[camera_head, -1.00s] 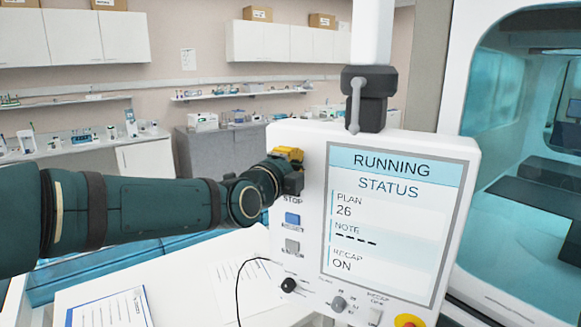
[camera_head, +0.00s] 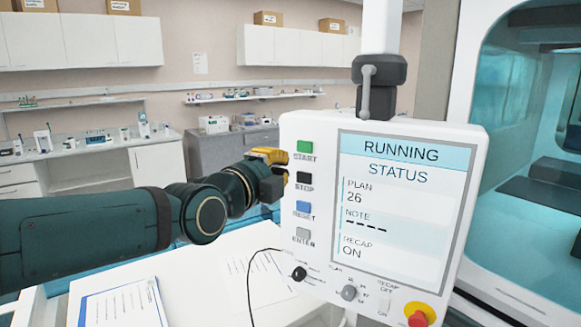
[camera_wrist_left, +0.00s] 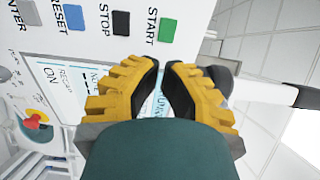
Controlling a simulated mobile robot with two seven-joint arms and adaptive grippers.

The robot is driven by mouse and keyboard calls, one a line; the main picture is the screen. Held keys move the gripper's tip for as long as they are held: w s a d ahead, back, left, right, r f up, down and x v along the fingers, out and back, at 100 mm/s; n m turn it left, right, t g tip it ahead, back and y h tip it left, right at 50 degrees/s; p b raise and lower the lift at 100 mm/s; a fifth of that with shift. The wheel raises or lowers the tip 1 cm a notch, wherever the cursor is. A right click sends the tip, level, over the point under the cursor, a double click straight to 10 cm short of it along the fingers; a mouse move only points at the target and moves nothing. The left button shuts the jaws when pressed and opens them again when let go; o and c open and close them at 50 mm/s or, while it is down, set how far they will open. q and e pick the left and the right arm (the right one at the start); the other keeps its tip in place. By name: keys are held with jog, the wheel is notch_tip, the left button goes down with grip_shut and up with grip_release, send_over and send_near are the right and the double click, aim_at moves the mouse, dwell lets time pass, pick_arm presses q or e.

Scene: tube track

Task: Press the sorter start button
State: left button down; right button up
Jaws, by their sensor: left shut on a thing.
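The green START button (camera_head: 304,146) is at the top of the button column on the white control panel (camera_head: 320,127). It also shows in the left wrist view (camera_wrist_left: 168,30), beyond the fingertips. The panel's screen (camera_head: 408,200) reads RUNNING STATUS, PLAN 26, RECAP ON. My left gripper (camera_head: 272,156), with yellow and black fingers, is left of the START button and does not cover it. My right gripper is not in view.
Below START are the black STOP (camera_head: 304,177), blue RESET (camera_head: 303,207) and grey ENTER (camera_head: 303,233) buttons. A red emergency knob (camera_head: 419,315) is at the panel's bottom. Papers (camera_head: 122,305) lie on the white table left of the panel. A glass-fronted machine (camera_head: 520,110) stands right.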

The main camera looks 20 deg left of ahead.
pick_arm(q)
jog(key=v, duration=0.3)
jog(key=shift+s+r, duration=0.1)
jog(key=shift+s, duration=0.1)
dwell(0.6)
